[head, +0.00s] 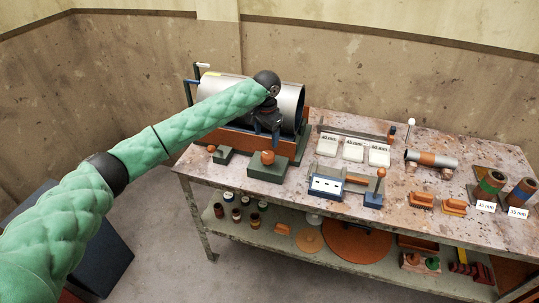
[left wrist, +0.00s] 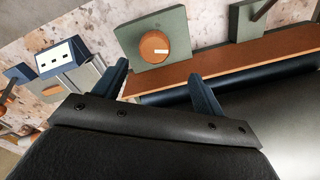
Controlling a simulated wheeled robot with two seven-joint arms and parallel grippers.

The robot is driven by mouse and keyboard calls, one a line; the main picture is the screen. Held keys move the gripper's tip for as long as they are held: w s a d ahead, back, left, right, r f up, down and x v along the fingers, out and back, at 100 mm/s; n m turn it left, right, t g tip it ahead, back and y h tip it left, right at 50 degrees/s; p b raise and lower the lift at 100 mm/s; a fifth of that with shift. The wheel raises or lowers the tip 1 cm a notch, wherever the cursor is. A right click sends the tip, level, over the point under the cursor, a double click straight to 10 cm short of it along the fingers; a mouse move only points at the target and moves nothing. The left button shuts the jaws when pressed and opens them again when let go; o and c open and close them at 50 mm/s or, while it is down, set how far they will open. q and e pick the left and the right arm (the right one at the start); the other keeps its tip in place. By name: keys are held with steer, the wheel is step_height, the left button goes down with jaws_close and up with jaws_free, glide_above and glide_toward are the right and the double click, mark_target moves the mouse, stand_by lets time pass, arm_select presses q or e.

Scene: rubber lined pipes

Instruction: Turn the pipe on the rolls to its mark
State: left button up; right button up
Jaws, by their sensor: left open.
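The large grey metal pipe (head: 292,101) lies lengthwise on a stand with an orange-brown base (head: 300,150) at the back left of the table. A small yellow patch shows near its left end; I cannot tell if it is the mark. My left gripper (head: 276,132) is in front of the pipe, hiding part of it, its fingers pointing down. In the left wrist view its two dark blue fingers (left wrist: 161,88) are apart with nothing between them. The grey pipe surface (left wrist: 292,115) and a dark blue roll (left wrist: 185,95) lie close by; contact cannot be told. My right gripper is out of view.
A green block (head: 266,172) with an orange knob (head: 268,157) stands before the stand, a smaller green block (head: 223,156) left of it. A blue-and-white device (head: 327,187), white labelled blocks (head: 353,150) and a small banded pipe (head: 432,159) fill the table rightward.

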mark_target(267, 155)
arm_select(q)
steer(key=shift+s+d, duration=0.15)
steer(key=shift+s, duration=0.15)
steer(key=shift+f, duration=0.15)
step_height(267, 155, down, 6)
steer(key=p, duration=0.2)
steer(key=shift+p, duration=0.4)
steer(key=shift+f, duration=0.85)
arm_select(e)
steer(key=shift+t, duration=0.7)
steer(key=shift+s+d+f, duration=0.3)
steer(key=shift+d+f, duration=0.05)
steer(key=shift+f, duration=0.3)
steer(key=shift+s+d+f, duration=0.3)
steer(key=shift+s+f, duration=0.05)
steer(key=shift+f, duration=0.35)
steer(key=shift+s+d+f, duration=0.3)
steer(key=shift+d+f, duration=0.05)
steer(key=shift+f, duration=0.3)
arm_select(q)
steer(key=c, duration=1)
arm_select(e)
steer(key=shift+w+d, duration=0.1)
